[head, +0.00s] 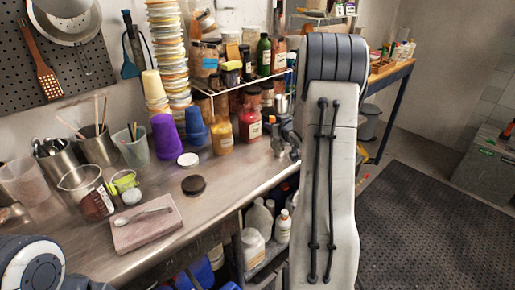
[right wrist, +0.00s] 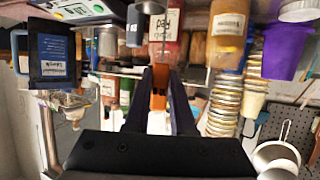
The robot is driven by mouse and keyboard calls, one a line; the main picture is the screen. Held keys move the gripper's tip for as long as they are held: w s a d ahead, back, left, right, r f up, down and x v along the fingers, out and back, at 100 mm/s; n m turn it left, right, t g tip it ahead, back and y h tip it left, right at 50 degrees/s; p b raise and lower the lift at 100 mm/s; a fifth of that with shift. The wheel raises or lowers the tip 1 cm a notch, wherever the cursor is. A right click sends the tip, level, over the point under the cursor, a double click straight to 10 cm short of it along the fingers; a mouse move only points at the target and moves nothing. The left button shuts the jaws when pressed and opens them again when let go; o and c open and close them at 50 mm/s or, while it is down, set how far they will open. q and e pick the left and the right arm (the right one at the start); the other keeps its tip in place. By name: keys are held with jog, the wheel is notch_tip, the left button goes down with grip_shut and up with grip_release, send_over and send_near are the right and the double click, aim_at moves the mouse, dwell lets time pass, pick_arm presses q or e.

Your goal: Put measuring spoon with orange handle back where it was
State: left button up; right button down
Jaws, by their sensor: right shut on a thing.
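The measuring spoon's orange handle (right wrist: 159,88) shows between the dark fingers of my right gripper (right wrist: 164,92) in the right wrist view. The gripper is shut on it. A thin metal part runs from the handle toward the top of that view; the spoon's bowl is not clear. In the head view my right gripper (head: 284,146) is at the counter's right end, largely hidden by my right arm. I cannot make out the orange handle there. My left gripper is not in view.
The metal counter (head: 228,185) holds jars, purple cups (head: 166,136) and a black lid (head: 193,185). A metal spoon lies on a pink slab (head: 135,235). A wire shelf with jars stands behind. A pegboard (head: 85,75) hangs at the left. The dark floor mat (head: 430,220) is clear.

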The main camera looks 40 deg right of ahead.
jog(key=w+a+f+p, duration=0.1)
jog(key=w+a+f, duration=0.1)
jog(key=a+f, duration=0.2)
notch_tip(320, 180, down, 3)
jog(key=shift+w+a+f, duration=0.1)
jog(key=shift+w+a, duration=0.1)
jog(key=shift+a, duration=0.2)
jog(key=shift+f, duration=0.1)
jog(key=c, duration=0.8)
grip_release()
jog(key=shift+o, duration=0.2)
